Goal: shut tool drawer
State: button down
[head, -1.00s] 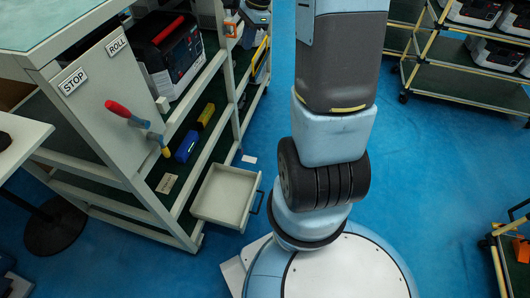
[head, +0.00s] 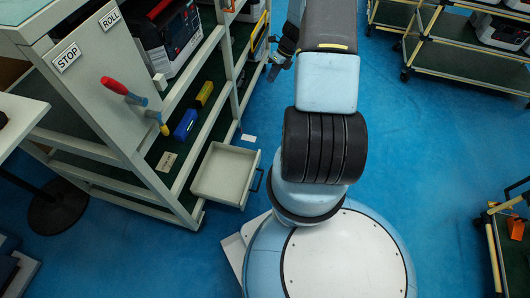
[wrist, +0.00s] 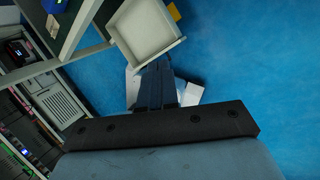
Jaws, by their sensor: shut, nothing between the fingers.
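The tool drawer (head: 223,174) is pulled out from the low part of the pale rack, and its tray looks empty. Its dark handle (head: 256,180) is on the drawer's right-hand front. In the wrist view the drawer (wrist: 143,32) is near the top, beyond my fingers. My gripper (head: 274,73) is up in the head view, well beyond the drawer and apart from it, partly hidden by my arm. In the wrist view my gripper (wrist: 158,70) has its dark fingers together and empty, pointing toward the drawer front; the handle is hard to make out there.
Another rack (head: 460,70) stands at top right and a cart (head: 490,235) at lower right. Blue floor (head: 415,150) is clear between them.

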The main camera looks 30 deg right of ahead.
jog(key=s+f+m+y, duration=0.1)
jog(key=s+f+m, duration=0.35)
jog(key=f, duration=0.55)
jog(key=s+f+m, duration=0.4)
jog(key=f+m, duration=0.1)
jog(key=f, duration=0.6)
jog(key=s+f+m+y, duration=0.1)
jog(key=s+f+m, duration=0.35)
jog(key=f, duration=0.55)
jog(key=w+a+f, duration=0.3)
jog(key=a+f, duration=0.4)
jog(key=a, duration=0.2)
jog(key=shift+w+f, duration=0.15)
jog(key=shift+f, duration=0.15)
